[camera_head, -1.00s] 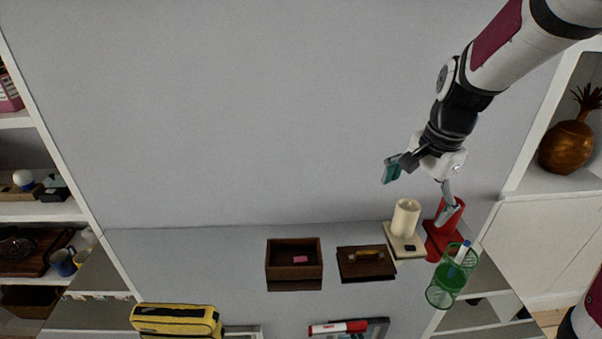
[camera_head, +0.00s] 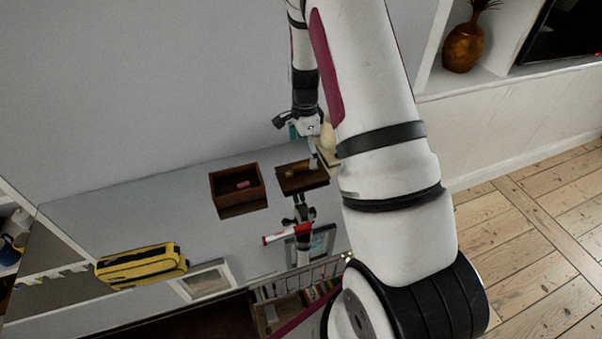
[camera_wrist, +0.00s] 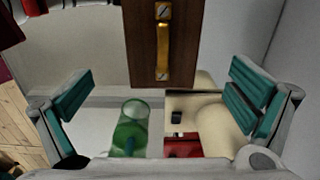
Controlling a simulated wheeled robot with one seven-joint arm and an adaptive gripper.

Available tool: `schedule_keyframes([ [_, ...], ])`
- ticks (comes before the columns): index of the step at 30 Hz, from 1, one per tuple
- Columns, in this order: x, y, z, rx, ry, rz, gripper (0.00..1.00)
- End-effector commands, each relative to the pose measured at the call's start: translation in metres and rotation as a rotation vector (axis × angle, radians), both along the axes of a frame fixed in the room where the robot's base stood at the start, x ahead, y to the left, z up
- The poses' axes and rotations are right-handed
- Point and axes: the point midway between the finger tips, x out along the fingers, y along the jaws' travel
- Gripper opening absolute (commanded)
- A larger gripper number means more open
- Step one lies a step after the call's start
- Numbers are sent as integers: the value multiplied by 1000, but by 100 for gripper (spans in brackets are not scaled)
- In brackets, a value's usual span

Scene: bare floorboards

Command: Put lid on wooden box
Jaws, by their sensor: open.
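The open dark wooden box (camera_head: 240,200) stands on the glossy surface in the head view, with a small pink block (camera_head: 243,184) inside. The dark wooden lid (camera_head: 308,182) lies to the right of the box, its brass handle (camera_head: 291,174) facing up. My gripper (camera_head: 299,140) is above the lid, open and empty. In the wrist view, the lid (camera_wrist: 143,45) and its brass handle (camera_wrist: 162,50) lie at the top middle, between the spread teal fingers of my gripper (camera_wrist: 165,92). The fingers are apart from the handle.
A red-and-white marker (camera_head: 288,234) and a yellow case (camera_head: 142,265) lie in front. My arm hides the right side.

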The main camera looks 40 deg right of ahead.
Motion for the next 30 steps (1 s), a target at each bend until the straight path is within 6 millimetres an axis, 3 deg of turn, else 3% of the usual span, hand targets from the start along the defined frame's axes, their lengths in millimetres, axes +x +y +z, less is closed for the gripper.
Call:
schedule_keyframes([
  [3, -1, 0, -16, 1, 2, -1, 100],
  [11, 1, 2, -32, 1, 1, 1, 100],
  [21, 4, 5, -72, 1, 1, 0, 100],
  [30, 6, 5, -77, 1, -1, 0, 100],
])
